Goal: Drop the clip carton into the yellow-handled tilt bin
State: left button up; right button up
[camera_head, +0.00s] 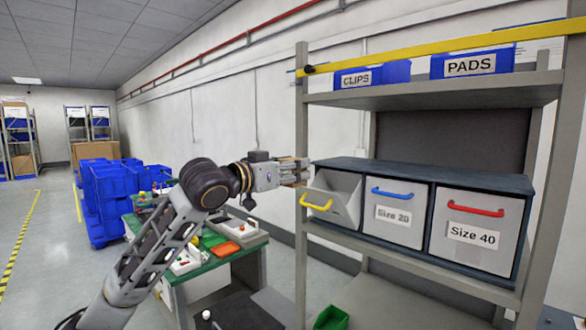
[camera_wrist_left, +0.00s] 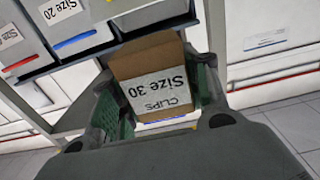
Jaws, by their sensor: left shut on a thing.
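The yellow-handled tilt bin (camera_head: 335,198) is the leftmost bin in the dark cabinet, and its front is tipped open. My left gripper (camera_head: 296,173) is beside the bin's upper left, level with its opening. In the left wrist view its green fingers (camera_wrist_left: 155,105) are shut on the brown clip carton (camera_wrist_left: 150,62), labelled "CLIPS Size 30", upside down in that picture. In the head view the carton is small and mostly hidden by the fingers. My right gripper is not in view.
A blue-handled "Size 20" bin (camera_head: 393,206) and a red-handled "Size 40" bin (camera_head: 476,232) are closed to the right. A shelf with blue CLIPS (camera_head: 372,75) and PADS (camera_head: 473,63) boxes is above. A grey rack post (camera_head: 301,120) stands close to my gripper.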

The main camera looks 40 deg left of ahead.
pick_arm(q)
jog(key=shift+w, duration=0.15)
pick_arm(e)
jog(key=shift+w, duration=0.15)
pick_arm(q)
jog(key=shift+w+r, duration=0.1)
jog(key=shift+w, duration=0.05)
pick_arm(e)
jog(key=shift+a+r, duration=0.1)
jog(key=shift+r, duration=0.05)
pick_arm(q)
jog(key=shift+w+d+r+p, duration=0.1)
jog(key=shift+w+d+p, duration=0.1)
jog(key=shift+w+p, duration=2.2)
jog(key=shift+w+d+r+p, duration=0.1)
jog(key=shift+w+d+p, duration=0.1)
jog(key=shift+w+p, duration=2.2)
jog(key=shift+w+d+f, duration=0.1)
jog(key=shift+w+f, duration=0.1)
jog(key=shift+w, duration=0.75)
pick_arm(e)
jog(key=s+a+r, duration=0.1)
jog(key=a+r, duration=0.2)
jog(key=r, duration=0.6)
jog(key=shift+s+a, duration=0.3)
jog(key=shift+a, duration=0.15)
